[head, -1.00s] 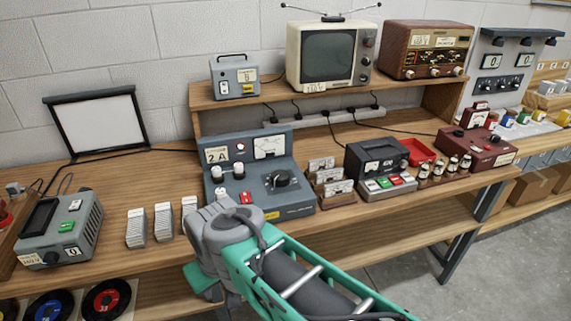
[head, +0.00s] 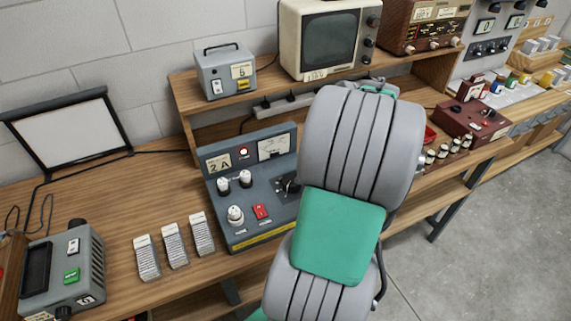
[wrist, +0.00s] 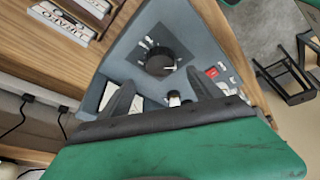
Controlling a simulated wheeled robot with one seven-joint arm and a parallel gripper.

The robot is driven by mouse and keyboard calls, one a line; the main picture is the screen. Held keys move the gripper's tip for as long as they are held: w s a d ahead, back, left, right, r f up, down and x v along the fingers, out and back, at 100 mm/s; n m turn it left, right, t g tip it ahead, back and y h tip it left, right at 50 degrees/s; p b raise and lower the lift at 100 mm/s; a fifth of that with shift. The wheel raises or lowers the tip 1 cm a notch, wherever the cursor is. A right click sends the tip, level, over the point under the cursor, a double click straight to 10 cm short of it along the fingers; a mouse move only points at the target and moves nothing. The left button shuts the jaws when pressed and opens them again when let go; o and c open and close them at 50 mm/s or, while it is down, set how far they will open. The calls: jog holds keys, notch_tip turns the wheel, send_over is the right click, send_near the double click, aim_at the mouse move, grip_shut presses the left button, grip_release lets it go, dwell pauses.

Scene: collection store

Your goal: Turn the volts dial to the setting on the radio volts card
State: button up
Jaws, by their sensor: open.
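The volts dial (wrist: 160,61) is a large black knob on the sloping face of the blue-grey test panel (wrist: 205,50). In the head view my arm covers most of the dial (head: 289,186); only its left part shows. My gripper (wrist: 162,80) is open and empty, its two dark fingers pointing at the panel, the dial between and beyond their tips. I see no contact. The brown radio (head: 424,28) stands on the upper shelf with pale cards on its top front, too small to read. Which is the volts card I cannot tell.
A television (head: 330,40) and a grey box (head: 225,75) share the shelf.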

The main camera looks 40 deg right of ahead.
aim_at(292, 180)
jog(key=p+x, duration=0.1)
jog(key=x, duration=0.6)
jog(key=shift+a+f, duration=0.1)
jog(key=shift+f, duration=0.05)
jog(key=c, duration=1.4)
jog(key=shift+o, duration=0.2)
